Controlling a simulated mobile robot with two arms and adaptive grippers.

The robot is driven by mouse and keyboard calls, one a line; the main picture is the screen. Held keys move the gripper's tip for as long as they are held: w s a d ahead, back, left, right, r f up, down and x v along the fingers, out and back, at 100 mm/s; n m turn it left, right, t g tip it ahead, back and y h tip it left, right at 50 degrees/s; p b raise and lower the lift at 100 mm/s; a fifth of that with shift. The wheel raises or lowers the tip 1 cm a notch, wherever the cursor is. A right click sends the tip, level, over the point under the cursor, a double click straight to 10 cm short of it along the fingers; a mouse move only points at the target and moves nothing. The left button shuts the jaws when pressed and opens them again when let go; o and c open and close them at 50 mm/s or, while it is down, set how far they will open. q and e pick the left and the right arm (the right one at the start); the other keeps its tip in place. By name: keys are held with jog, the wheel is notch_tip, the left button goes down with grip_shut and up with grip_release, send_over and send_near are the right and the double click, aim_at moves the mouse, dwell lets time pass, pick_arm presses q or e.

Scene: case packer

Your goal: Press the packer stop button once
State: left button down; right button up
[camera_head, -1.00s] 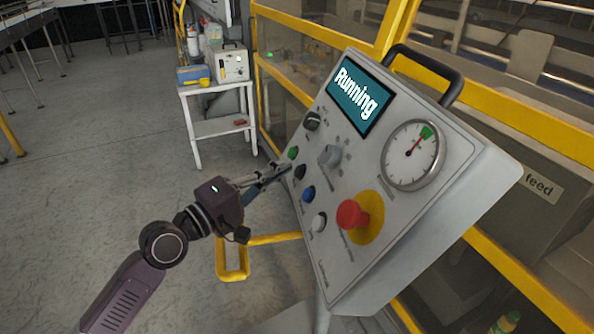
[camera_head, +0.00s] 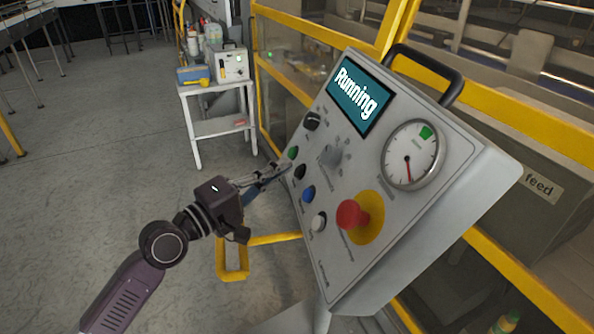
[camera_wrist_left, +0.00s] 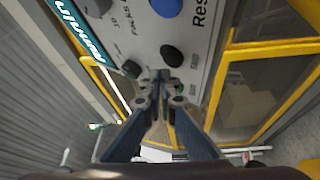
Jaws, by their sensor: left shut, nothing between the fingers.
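The grey control panel (camera_head: 335,270) has a screen (camera_head: 358,96) reading "Running". Down its left side are a green button (camera_head: 293,152), a black button (camera_head: 300,172), a blue button (camera_head: 308,194) and a white button (camera_head: 319,221). Their small labels are too blurred to read in the head view. My left gripper (camera_head: 284,170) is shut and empty, with its tips close to the black button. In the left wrist view the fingertips (camera_wrist_left: 160,76) are just below the black button (camera_wrist_left: 172,54); I cannot tell whether they touch the panel. The right gripper is not in view.
A red mushroom button (camera_head: 352,214) on a yellow disc and a gauge (camera_head: 412,155) are at the panel's right. A black selector (camera_head: 312,121) and a grey knob (camera_head: 329,155) stick out. Yellow guard rails (camera_head: 520,115) stand behind. Open floor lies left.

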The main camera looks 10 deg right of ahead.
pick_arm(q)
jog(key=shift+d, duration=0.1)
jog(key=shift+d+f, duration=0.25)
jog(key=shift+d, duration=0.05)
jog(key=shift+d+f, duration=0.2)
jog(key=shift+d, duration=0.1)
dwell(0.9)
jog(key=shift+a+r, duration=0.45)
jog(key=shift+a, duration=0.2)
jog(key=shift+a, duration=0.1)
jog(key=a, duration=0.1)
jog(key=a+r, duration=0.2)
jog(key=a, duration=0.1)
jog(key=shift+s+r, duration=0.25)
dwell(0.7)
